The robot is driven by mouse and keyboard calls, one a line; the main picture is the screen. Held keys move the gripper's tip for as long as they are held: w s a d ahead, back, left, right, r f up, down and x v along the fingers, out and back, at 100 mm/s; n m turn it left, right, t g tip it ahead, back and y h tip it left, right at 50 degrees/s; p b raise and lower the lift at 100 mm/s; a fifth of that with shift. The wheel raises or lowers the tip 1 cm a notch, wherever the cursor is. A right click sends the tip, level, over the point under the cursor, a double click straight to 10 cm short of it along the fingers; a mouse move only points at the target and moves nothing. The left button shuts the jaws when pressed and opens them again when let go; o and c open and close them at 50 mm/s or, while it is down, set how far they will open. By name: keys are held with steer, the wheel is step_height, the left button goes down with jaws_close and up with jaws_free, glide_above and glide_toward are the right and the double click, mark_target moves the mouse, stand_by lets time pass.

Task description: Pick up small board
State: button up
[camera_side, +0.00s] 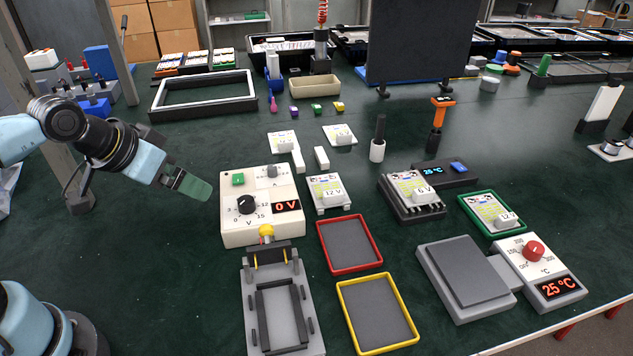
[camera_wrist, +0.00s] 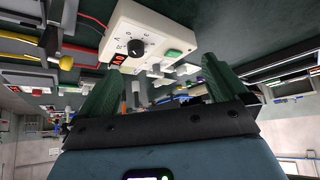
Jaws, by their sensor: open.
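Several white boards with yellow-green patches lie on the table. Two small ones without a readable label lie at the back, a left board (camera_side: 281,138) and a right board (camera_side: 340,134). A 12 V board (camera_side: 325,188) is right of the power supply. A 6 V board (camera_side: 411,189) sits on a dark finned block, and another 12 V board (camera_side: 490,210) lies in a green-rimmed tray. My gripper (camera_side: 195,187) is left of the power supply, apart from all boards. In the wrist view its green fingers (camera_wrist: 162,88) are spread and empty.
The power supply (camera_side: 262,207), reading 0 V, stands between my gripper and the boards; it also shows in the wrist view (camera_wrist: 150,38). Red (camera_side: 322,240) and yellow (camera_side: 347,312) rimmed trays and a grey fixture (camera_side: 255,330) lie in front. A hot plate (camera_side: 465,275) reads 25 °C.

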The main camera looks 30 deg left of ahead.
steer(key=w+m, duration=0.1)
steer(key=m, duration=0.1)
steer(key=m+y, duration=0.7)
steer(key=m, duration=1.2)
glide_toward(334, 198)
steer(key=a+r, duration=0.4)
steer(key=a, duration=0.2)
steer(key=d+f+m, duration=0.1)
steer(key=d+m, duration=0.1)
steer(key=d, duration=0.1)
steer(key=s+d+f+m+t+y, duration=0.1)
steer(key=d+f+m, duration=0.1)
steer(key=s+d+f+m+t+y, duration=0.1)
steer(key=d+f+m, duration=0.1)
steer(key=d, duration=0.1)
steer(key=shift+d+f, duration=0.2)
steer(key=shift+d, duration=0.15)
steer(key=shift+y, duration=0.3)
steer(key=x, duration=1.2)
steer(key=shift+c, duration=0.5)
